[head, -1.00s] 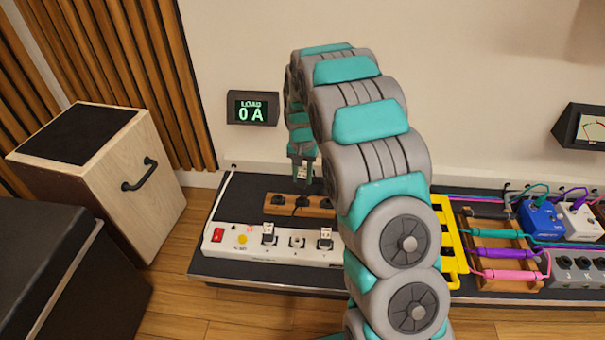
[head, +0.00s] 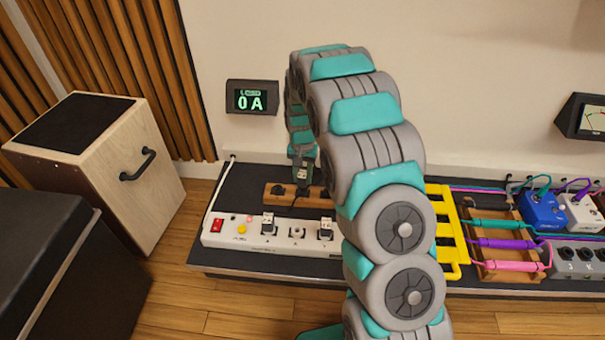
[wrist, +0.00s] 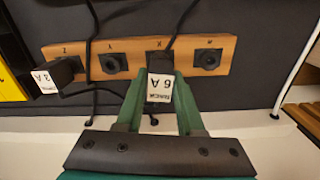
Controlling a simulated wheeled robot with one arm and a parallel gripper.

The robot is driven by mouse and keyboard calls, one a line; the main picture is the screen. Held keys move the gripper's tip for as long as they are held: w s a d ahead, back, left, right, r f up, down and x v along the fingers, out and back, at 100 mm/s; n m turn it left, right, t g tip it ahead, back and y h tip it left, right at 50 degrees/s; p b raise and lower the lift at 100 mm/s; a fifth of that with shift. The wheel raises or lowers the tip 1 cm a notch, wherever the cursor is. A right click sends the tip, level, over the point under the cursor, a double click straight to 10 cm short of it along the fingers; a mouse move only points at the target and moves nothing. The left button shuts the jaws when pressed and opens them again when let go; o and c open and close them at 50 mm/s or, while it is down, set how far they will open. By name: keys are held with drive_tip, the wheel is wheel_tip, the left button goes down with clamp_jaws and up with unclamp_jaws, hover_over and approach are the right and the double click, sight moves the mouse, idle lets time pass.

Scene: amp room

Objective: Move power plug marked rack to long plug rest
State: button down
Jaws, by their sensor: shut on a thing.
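My gripper (wrist: 160,95) is shut on a plug (wrist: 159,85) with a white label. The label is upside down in the wrist view and reads 6 A; I cannot surely read its small word. The long wooden plug rest (wrist: 185,47) has a row of lettered places, X and W among them. The held plug is at the place marked X; I cannot tell how deep it sits. In the head view my gripper (head: 303,162) is over the plug rest (head: 268,199). Another plug (wrist: 60,72), labelled 3 A, is at the rest's left end in the wrist view.
A white power strip (head: 250,238) with a red switch and two labelled plugs lies in front of the rest. The load display (head: 252,97) reads 0 A. A yellow rack (head: 440,225) stands at right. Black cables run around the rest.

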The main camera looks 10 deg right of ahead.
drive_tip(key=shift+f, duration=1.3)
drive_tip(key=shift+c, duration=2.2)
unclamp_jaws()
wheel_tip(320, 180, up, 8)
drive_tip(key=shift+w+f+p, duration=0.1)
drive_tip(key=shift+f+p, duration=0.05)
drive_tip(key=shift+p, duration=0.3)
